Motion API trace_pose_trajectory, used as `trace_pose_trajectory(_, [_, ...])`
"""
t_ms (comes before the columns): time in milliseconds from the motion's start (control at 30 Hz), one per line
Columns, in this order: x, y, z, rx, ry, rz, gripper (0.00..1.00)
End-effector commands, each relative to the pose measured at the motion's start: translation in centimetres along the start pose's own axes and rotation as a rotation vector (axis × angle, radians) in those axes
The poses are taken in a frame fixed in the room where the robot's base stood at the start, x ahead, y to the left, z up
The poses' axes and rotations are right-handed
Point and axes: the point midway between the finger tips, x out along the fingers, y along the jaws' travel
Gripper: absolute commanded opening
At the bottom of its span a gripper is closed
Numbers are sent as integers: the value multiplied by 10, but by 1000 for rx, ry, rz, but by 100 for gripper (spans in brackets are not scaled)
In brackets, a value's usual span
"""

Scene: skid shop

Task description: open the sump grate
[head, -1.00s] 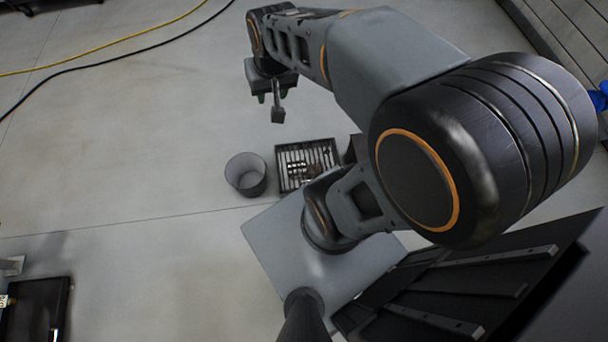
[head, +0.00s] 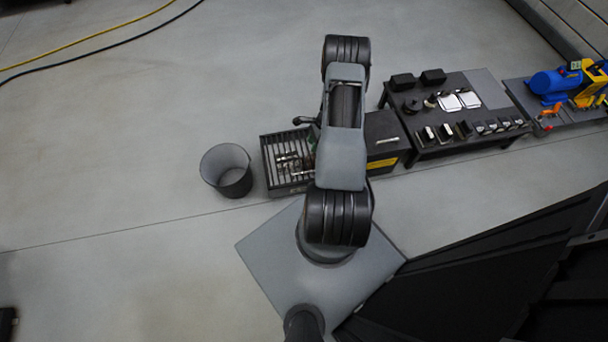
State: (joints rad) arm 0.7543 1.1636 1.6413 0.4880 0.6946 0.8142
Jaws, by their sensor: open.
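The sump grate (head: 272,163) is a set of pale parallel bars across a dark rectangular box on the floor. Small shiny metal parts (head: 290,160) show at its middle; I cannot tell whether they lie on or under the bars. The grate looks flat, and its right side is hidden by my arm. My gripper (head: 313,143) is mostly hidden behind my arm, at the upper right of the grate. A little green and a dark stub show there. The jaws are open, and I cannot tell whether they touch the grate.
A grey round bin (head: 228,172) stands just left of the grate. A black box with a yellow label (head: 384,145) stands right of it, then a low black table (head: 455,85) with small parts. A blue motor (head: 553,83) is at far right.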

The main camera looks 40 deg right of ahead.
Motion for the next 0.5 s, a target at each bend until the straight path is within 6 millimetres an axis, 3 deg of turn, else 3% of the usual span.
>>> trace_pose_trajectory(133, [26,2,-13,50,-12,4,40])
trace_pose_trajectory(500, [92,3,-14,58,-13,7,40])
